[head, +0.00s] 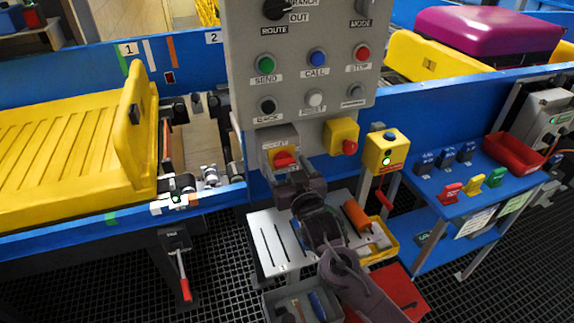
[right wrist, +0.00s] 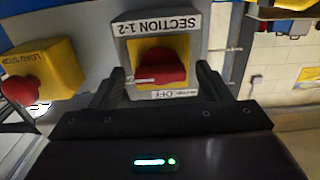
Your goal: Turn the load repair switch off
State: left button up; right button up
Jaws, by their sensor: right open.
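A grey rotary switch box (head: 278,140) with a red knob (head: 284,158) on a yellow plate sits low on the grey control panel. In the right wrist view the red knob (right wrist: 160,68) lies roughly crosswise, its white mark towards the left. The box's plate reads SECTION 1-2 (right wrist: 158,24), and a smaller label with OFF (right wrist: 176,94) is partly covered. I cannot read "load repair" on it. My right gripper (head: 291,178) is open in front of the switch, one finger on each side of the knob; contact cannot be told. My left gripper is out of view.
A yellow LOAD STOP box (head: 342,133) with a red button is right beside the switch. Another yellow box (head: 386,150) with a green light stands farther right. Panel buttons are above. A blue side table (head: 460,185) holds coloured tags and a red bin (head: 513,151).

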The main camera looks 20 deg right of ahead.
jog(key=c, duration=1)
